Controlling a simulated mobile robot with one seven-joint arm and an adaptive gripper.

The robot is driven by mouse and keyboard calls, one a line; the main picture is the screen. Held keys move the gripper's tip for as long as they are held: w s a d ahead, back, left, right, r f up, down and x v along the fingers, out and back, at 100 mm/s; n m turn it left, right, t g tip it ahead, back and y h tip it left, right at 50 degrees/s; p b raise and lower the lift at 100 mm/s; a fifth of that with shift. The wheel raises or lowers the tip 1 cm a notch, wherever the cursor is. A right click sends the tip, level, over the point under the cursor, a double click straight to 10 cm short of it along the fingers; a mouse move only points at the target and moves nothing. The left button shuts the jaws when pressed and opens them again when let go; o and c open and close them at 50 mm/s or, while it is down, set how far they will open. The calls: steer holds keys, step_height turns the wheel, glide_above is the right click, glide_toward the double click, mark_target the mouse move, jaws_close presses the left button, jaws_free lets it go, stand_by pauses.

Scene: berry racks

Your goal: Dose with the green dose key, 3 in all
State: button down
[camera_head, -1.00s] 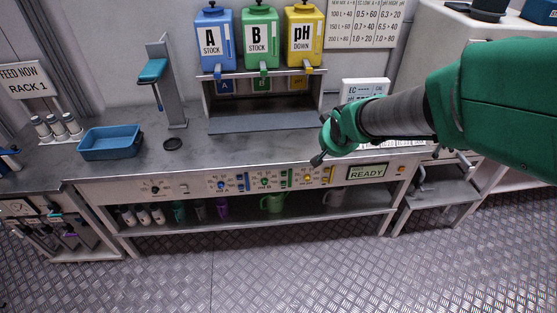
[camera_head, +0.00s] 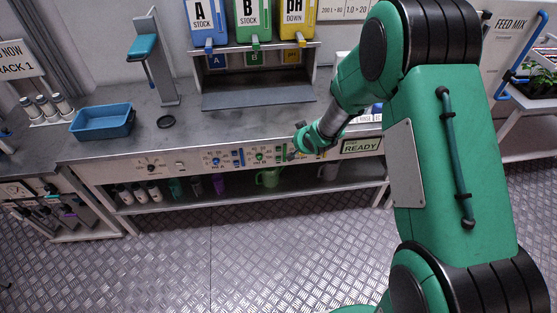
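The green dose key (camera_head: 259,156) is a small green knob on the front panel of the bench, between the blue key (camera_head: 216,160) and the yellow one. My gripper (camera_head: 295,146) is in front of the panel's upper edge, a little to the right of the green key and apart from it. It covers the yellow key's area. The fingers are small and dark here, and whether they are open or shut is unclear. The display (camera_head: 361,146) to the right reads READY. The B stock tank (camera_head: 253,20) is green and stands above the dosing bay.
A green jug (camera_head: 268,178) and bottles sit on the lower shelf. The floor in front is clear.

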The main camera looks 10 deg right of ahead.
steer(key=s+a+f+y, duration=0.1)
steer(key=a+f, duration=0.2)
steer(key=f, duration=0.8)
steer(key=s+a+f+y+p, duration=0.1)
steer(key=a+f+y, duration=0.1)
steer(key=f, duration=0.9)
steer(key=shift+a+m, duration=0.3)
steer(key=shift+a, duration=0.2)
steer(key=shift+w, duration=0.2)
steer(key=b, duration=0.1)
glide_toward(276, 161)
steer(key=shift+w+a+f, duration=0.3)
steer(key=shift+w+f, duration=0.15)
steer(key=shift+f, duration=0.35)
steer(key=shift+w+a+f, duration=0.35)
steer(key=shift+w+f, duration=0.1)
steer(key=shift+f, duration=0.3)
steer(key=shift+w+a+f, duration=0.3)
steer(key=shift+w+f, duration=0.15)
steer(key=shift+f, duration=0.35)
steer(key=shift+w, duration=0.9)
steer(key=shift+s, duration=0.9)
steer(key=shift+s, duration=0.15)
